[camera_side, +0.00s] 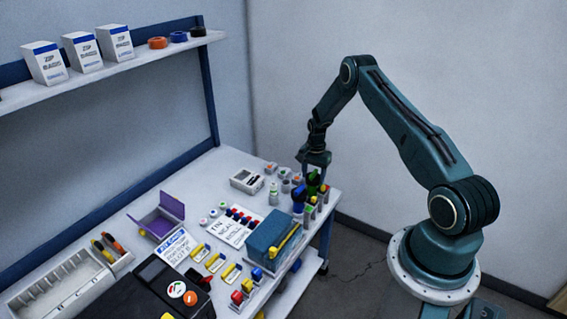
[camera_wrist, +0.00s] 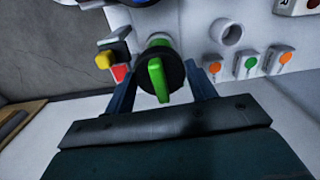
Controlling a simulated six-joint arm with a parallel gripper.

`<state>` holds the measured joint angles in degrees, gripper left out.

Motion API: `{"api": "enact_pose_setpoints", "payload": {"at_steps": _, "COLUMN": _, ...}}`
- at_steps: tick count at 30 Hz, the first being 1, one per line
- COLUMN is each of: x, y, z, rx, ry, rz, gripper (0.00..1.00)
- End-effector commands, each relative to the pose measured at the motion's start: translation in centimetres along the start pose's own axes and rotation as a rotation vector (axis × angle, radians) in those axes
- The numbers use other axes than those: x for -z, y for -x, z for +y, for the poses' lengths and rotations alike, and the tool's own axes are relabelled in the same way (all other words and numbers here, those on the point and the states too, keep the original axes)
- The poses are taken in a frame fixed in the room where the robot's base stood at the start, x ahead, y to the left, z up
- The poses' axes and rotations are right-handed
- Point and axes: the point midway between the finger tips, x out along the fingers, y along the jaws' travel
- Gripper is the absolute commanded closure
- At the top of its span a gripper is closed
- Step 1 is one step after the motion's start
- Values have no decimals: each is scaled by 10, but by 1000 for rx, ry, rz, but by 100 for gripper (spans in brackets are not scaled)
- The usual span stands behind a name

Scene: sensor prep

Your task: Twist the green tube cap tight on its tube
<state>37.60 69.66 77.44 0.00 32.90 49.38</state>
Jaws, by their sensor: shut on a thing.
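The green tube cap (camera_wrist: 158,80) shows in the wrist view as a bright green bar across a dark round part, with a green edge behind it. In the side view the green (camera_side: 313,178) shows below my gripper (camera_side: 314,168) at the table's far right corner. In the wrist view the fingers of my gripper (camera_wrist: 164,78) lie on both sides of the dark round part and are shut on the cap. The tube under it is mostly hidden, and I cannot tell how far the cap is seated.
Close by in the wrist view are a yellow-and-red block (camera_wrist: 114,60), an empty white ring (camera_wrist: 228,32) and small blocks with green (camera_wrist: 249,63) and orange dots. In the side view a teal box (camera_side: 272,238) stands in front, and a grey device (camera_side: 246,181) sits to the left.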

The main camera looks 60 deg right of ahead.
Motion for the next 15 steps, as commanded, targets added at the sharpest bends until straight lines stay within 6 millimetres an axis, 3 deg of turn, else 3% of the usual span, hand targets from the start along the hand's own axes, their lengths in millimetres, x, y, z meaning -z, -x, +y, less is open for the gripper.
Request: {"api": "enact_pose_setpoints", "payload": {"at_steps": 15, "x": 0, "y": 0, "z": 0, "rx": 0, "ry": -73, "rz": 0, "gripper": 67}}
